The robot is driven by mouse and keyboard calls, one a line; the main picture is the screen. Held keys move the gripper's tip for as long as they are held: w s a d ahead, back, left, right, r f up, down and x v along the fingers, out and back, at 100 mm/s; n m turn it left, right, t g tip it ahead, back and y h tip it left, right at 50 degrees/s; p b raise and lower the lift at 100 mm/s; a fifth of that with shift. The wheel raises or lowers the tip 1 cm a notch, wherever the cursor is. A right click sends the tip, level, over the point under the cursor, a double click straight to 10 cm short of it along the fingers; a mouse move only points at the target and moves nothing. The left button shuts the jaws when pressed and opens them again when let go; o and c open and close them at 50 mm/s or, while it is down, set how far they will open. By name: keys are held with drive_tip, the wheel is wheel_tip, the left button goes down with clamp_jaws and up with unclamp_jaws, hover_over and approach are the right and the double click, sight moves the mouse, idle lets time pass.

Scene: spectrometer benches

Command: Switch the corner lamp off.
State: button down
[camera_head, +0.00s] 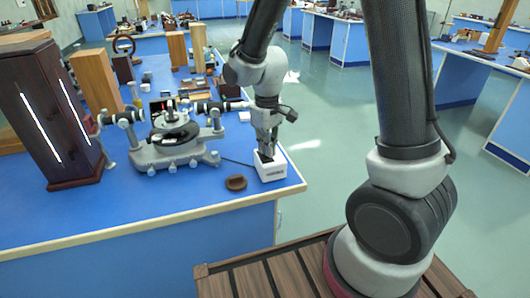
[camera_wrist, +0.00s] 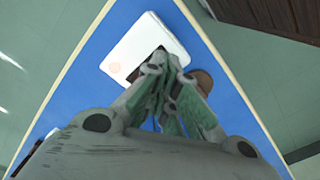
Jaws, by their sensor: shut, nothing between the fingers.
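A small white box (camera_head: 271,170) with a dark label on its front stands at the near right corner of the blue bench; a thin dark cable runs from it to the left. In the wrist view the white box (camera_wrist: 133,48) shows a faint pink round mark and a dark part by my fingertips. My gripper (camera_head: 266,153) is shut and empty, pointing down at the box top; its fingertips (camera_wrist: 168,62) cover part of that top. I cannot tell whether they press on it. A tall dark wooden housing (camera_head: 48,115) with two glowing white slits stands at the left.
A round brown dish (camera_head: 236,182) lies just left of the box. A grey spectrometer (camera_head: 175,140) stands on the blue bench (camera_head: 130,215) behind. Wooden blocks (camera_head: 96,80) stand farther back.

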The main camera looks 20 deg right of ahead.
drive_tip(key=shift+f, duration=0.45)
drive_tip(key=shift+r, duration=3.55)
drive_tip(key=s+d+r+m+t, duration=0.2)
drive_tip(key=s+d+r+m, duration=0.1)
drive_tip(key=s+d+r, duration=0.4)
drive_tip(key=s+d+r+m+t, duration=0.2)
drive_tip(key=s+d+r, duration=0.5)
drive_tip(key=s, duration=0.5)
drive_tip(key=shift+d+m, duration=0.45)
drive_tip(key=shift+m, duration=0.05)
drive_tip(key=shift+a+r, duration=0.1)
